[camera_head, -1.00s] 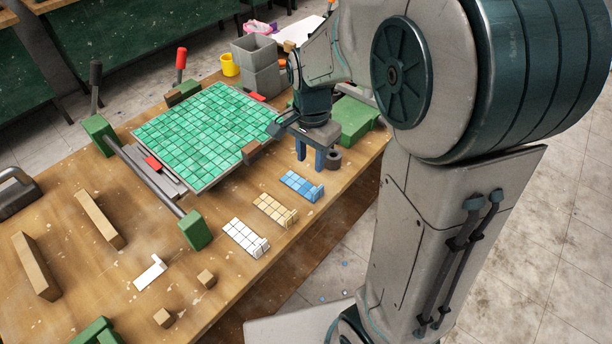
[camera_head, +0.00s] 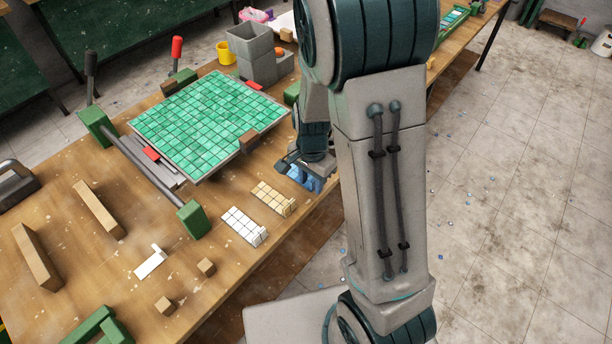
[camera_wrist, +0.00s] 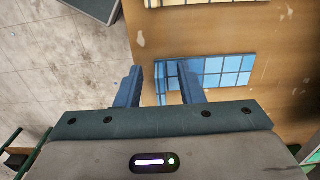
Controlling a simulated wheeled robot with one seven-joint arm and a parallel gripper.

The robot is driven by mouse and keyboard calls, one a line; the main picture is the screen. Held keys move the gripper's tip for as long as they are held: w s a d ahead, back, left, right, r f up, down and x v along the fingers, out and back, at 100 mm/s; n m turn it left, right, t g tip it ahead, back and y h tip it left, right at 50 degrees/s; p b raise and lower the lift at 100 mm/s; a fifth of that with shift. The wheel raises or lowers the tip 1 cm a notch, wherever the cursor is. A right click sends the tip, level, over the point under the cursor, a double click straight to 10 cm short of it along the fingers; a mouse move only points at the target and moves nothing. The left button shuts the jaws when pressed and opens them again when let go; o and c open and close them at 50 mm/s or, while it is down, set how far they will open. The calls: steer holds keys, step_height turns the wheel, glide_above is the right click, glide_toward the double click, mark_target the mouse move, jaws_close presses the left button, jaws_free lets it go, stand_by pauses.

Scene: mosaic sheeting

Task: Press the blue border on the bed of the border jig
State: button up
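The blue border (camera_wrist: 228,72), a short strip of light-blue tiles with an upright tab at one end, lies on the wooden table in the wrist view. My gripper (camera_wrist: 160,86) is low over its tab end, with its two dark-blue fingers apart. The tab stands in the gap between the fingers, and a clear space shows on its left side. In the head view my gripper (camera_head: 308,179) hides most of the blue border. I cannot tell for sure which fixture is the border jig.
A cream border (camera_head: 272,198) and a white border (camera_head: 244,226) lie beside it. A green tile sheet (camera_head: 205,120) sits on a frame with green end blocks. Wooden blocks (camera_head: 98,210) and grey bins (camera_head: 258,55) also stand on the table (camera_head: 130,285). The table edge is close.

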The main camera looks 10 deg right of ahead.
steer(key=shift+f, duration=0.35)
steer(key=shift+c, duration=0.3)
jaws_close()
